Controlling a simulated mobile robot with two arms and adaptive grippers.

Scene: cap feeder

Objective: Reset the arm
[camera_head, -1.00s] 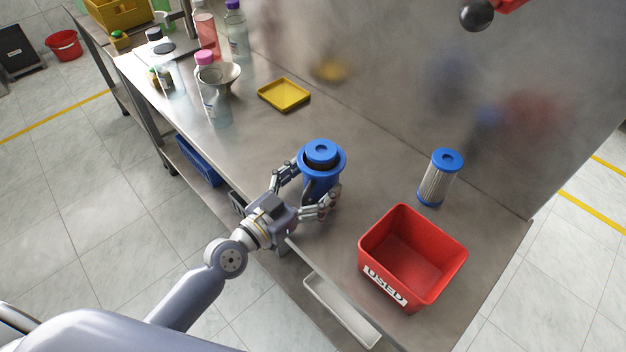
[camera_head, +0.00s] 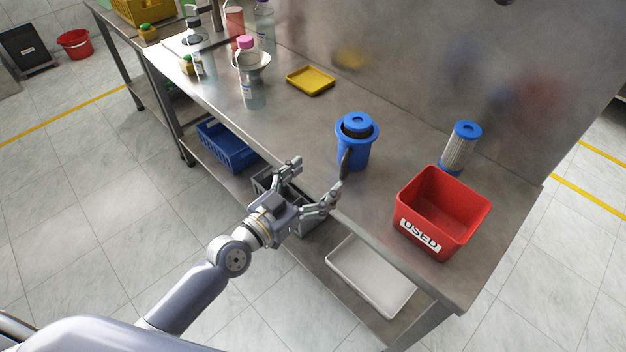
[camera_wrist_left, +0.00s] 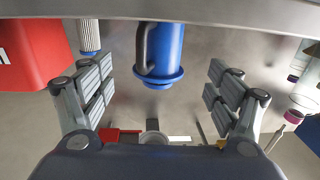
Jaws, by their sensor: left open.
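My left gripper (camera_head: 318,184) is open and empty in the head view, in front of the steel table's front edge. The blue housing (camera_head: 354,152) with a dark handle stands upright on the table, just beyond the fingers and apart from them. In the left wrist view the blue housing (camera_wrist_left: 168,52) shows between the two open fingers (camera_wrist_left: 164,92), farther out, with nothing gripped. My right gripper is not in view.
A red bin marked USED (camera_head: 420,240) and a white filter cartridge with blue cap (camera_head: 459,147) stand to the right. A yellow tray (camera_head: 311,80) and several bottles are at the back left. A blue crate (camera_head: 226,146) and a white tray (camera_head: 370,275) sit on the lower shelf.

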